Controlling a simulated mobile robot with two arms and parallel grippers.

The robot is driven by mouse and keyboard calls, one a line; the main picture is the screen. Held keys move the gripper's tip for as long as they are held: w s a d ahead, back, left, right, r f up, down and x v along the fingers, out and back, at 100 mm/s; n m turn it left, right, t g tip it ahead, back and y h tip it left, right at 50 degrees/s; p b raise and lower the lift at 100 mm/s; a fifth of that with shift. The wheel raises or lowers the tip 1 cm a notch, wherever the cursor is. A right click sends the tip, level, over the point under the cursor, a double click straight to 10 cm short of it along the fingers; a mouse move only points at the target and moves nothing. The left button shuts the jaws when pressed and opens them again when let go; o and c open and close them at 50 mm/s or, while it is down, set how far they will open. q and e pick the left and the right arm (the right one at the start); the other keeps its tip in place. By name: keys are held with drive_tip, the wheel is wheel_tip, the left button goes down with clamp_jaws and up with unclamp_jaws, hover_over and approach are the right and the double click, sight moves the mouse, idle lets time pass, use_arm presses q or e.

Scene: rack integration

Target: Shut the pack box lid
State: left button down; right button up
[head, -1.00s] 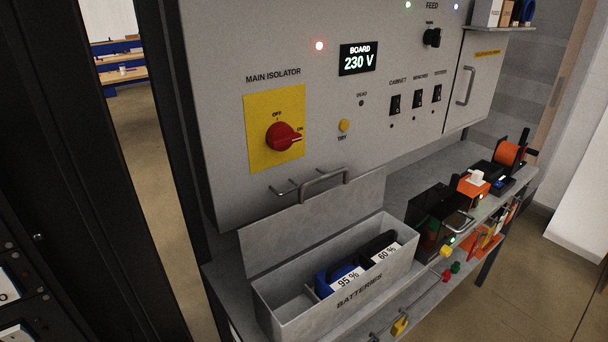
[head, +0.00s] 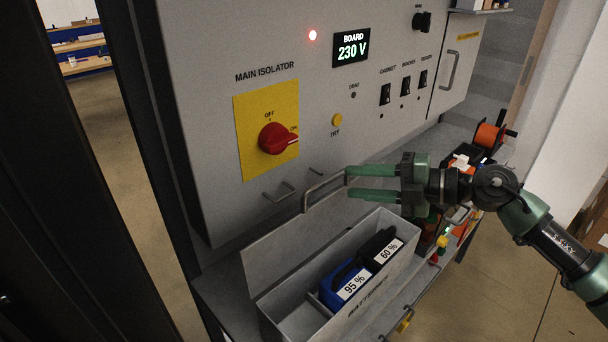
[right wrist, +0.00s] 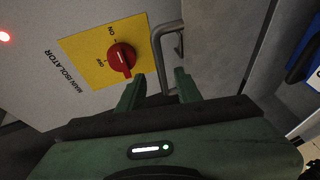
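The grey pack box (head: 290,312), marked BATTERIES, stands on the bench below the panel. Its lid (head: 300,232) is open and stands up at the back, with a bar handle (head: 325,188) on its top edge. A blue pack marked 95 % (head: 343,284) and a black pack marked 60 % (head: 383,250) sit inside. My right gripper (head: 350,182) is open, its green fingers level and pointing left beside the lid handle. In the right wrist view the handle (right wrist: 160,52) shows just beyond and between the fingertips (right wrist: 158,82). My left gripper is not in view.
The panel behind carries a red main isolator knob (head: 277,139) and switches close above the lid. Another small handle (head: 280,192) is at the panel's lower edge. An orange spool (head: 488,135) and tools lie on the bench to the right.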

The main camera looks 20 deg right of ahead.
sight(332, 181)
drive_tip(key=shift+w+a, duration=0.1)
drive_tip(key=shift+w, duration=0.1)
drive_tip(key=shift+w+a+p, duration=0.2)
drive_tip(key=shift+w+p, duration=0.05)
drive_tip(key=shift+p, duration=0.2)
drive_tip(key=p+x, duration=0.1)
drive_tip(key=x, duration=0.3)
drive_tip(key=shift+w+a+p, duration=0.2)
drive_tip(key=shift+p, duration=0.2)
drive_tip(key=shift+w+a+f, duration=0.3)
drive_tip(key=shift+w, duration=0.05)
clamp_jaws()
drive_tip(key=shift+f, duration=0.1)
idle(0.4)
